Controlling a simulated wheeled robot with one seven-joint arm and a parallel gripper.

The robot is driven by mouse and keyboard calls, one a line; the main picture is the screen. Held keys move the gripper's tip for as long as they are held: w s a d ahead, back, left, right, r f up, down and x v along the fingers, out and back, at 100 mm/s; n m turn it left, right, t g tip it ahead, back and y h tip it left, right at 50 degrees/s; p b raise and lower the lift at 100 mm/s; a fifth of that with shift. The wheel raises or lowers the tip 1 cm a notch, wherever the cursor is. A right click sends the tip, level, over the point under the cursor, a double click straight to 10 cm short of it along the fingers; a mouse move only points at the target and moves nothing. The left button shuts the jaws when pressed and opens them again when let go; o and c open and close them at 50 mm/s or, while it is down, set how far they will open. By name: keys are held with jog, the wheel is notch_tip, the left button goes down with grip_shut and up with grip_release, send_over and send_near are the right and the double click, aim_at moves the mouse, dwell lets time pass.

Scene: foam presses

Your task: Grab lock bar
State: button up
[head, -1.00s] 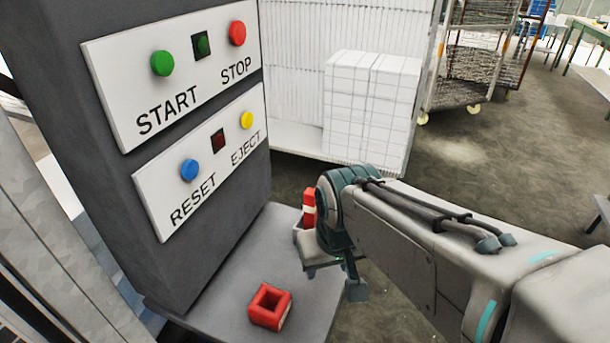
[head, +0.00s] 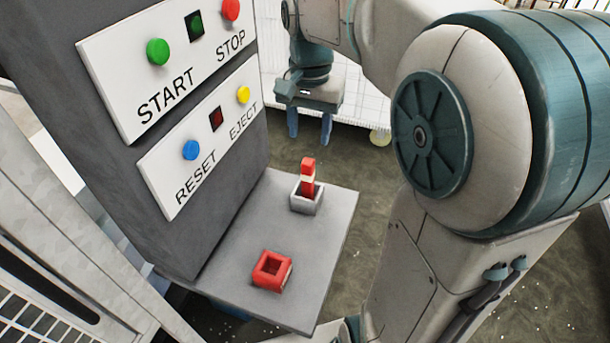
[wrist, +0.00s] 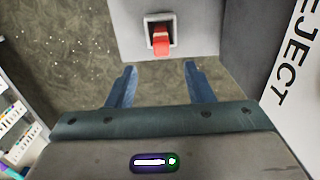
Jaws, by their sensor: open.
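The lock bar (head: 308,177) is a red upright bar with a pale band, standing in a light grey square socket (head: 305,202) on the grey shelf. In the wrist view the red bar (wrist: 161,42) shows in its socket, ahead of and between my fingertips. My gripper (head: 310,140) is open and empty, pointing down above the bar and apart from it. Its two blue fingers (wrist: 158,66) also show in the wrist view. A red square holder (head: 271,271) with an open middle sits nearer on the same shelf.
The grey shelf (head: 235,240) juts from the dark press column. The column carries a START/STOP panel (head: 170,65) and a RESET/EJECT panel (head: 200,150) close to the left of my gripper. The shelf between the two sockets is clear.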

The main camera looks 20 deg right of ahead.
aim_at(308, 161)
notch_tip(308, 161, down, 10)
jog(key=shift+a+r+p, duration=0.1)
jog(key=shift+p, duration=0.35)
jog(key=shift+w, duration=0.1)
grip_shut()
